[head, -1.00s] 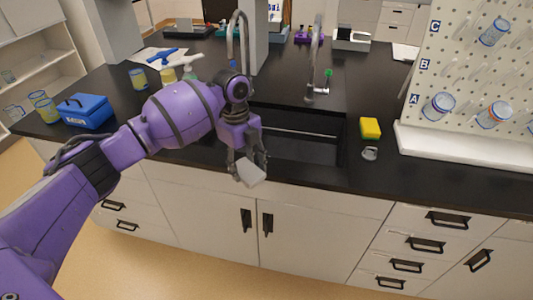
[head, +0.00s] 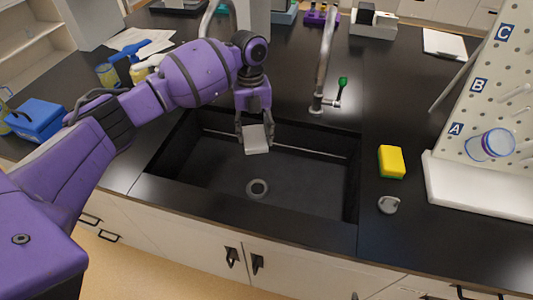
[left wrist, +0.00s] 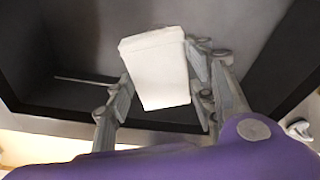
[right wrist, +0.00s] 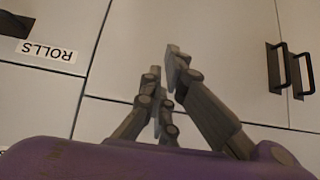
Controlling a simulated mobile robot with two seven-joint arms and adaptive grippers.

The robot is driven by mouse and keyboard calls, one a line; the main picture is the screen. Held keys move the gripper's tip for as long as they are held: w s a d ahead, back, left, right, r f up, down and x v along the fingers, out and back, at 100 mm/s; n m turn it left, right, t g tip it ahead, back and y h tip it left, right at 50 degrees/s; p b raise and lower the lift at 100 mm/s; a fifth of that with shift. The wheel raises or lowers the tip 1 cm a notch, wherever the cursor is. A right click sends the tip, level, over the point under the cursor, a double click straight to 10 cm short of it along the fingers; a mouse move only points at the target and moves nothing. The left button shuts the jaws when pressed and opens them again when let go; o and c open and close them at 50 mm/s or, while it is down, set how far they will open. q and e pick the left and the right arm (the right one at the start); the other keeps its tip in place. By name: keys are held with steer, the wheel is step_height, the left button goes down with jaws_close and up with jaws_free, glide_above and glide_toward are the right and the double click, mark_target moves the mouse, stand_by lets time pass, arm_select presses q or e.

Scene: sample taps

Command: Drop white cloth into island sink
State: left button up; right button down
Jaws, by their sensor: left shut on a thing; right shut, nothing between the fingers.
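The white cloth (head: 257,139) is a small folded white block. My left gripper (head: 256,125) is shut on it and holds it over the island sink (head: 215,170), toward the sink's far side. The cloth (left wrist: 157,68) also shows between the left fingers in the left wrist view, with the dark basin behind it. The sink is a black basin with a round drain, and nothing else shows in it. My right gripper (right wrist: 160,88) is shut and empty in front of white cabinet doors in the right wrist view; it does not show in the head view.
A tall faucet (head: 325,60) with a green-tipped lever stands behind the sink. A yellow sponge (head: 391,161) and a small grey item (head: 388,204) lie right of it. A pegboard (head: 490,110) stands at the right, and a blue box (head: 38,122) at the left.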

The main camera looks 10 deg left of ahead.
arm_select(q)
steer(key=shift+w, duration=0.1)
steer(key=shift+f, duration=0.15)
steer(key=shift+s+f+b, duration=0.3)
steer(key=shift+s+f, duration=0.1)
steer(key=shift+f, duration=0.25)
step_height(320, 180, down, 4)
steer(key=shift+w+f+b, duration=0.1)
steer(key=shift+w+b, duration=0.05)
steer(key=shift+b, duration=0.55)
steer(key=o, duration=1)
steer(key=shift+o, duration=0.5)
arm_select(e)
steer(key=shift+s+d+f, duration=0.25)
steer(key=shift+s+f, duration=0.45)
steer(key=shift+s+d+f, duration=0.2)
steer(key=shift+s+f, duration=0.45)
steer(key=shift+s, duration=0.05)
